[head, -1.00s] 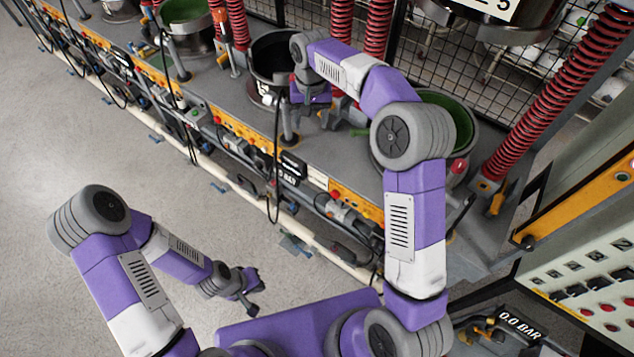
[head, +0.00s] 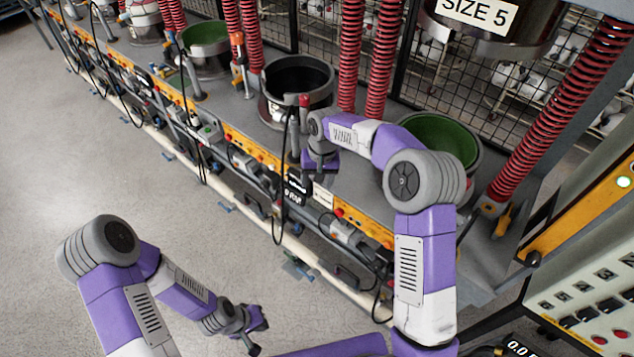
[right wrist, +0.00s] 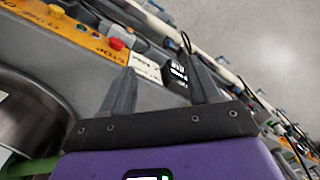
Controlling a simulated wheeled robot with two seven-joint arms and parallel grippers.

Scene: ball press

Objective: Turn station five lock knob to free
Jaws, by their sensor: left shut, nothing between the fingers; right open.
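A "SIZE 5" sign (head: 478,12) hangs on the press head at the upper right, above a green-lined pot (head: 440,135). I cannot make out for sure which part is the station five lock knob. My right gripper (head: 312,165) is over the bench's front side, between the dark-lined pot and the yellow strip, partly hidden by its own wrist. In the right wrist view, its fingers (right wrist: 163,88) are open and empty. A black display and a white label appear beyond them. My left gripper (head: 258,331) is shut and empty above the floor, away from the bench.
A dark-lined pot (head: 297,80) and a red-topped post (head: 304,101) stand near my right gripper. A red stop button (right wrist: 116,44) sits on the yellow strip. Red springs (head: 380,60) rise behind. A control panel (head: 590,300) is at the right. The floor (head: 100,180) is clear at left.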

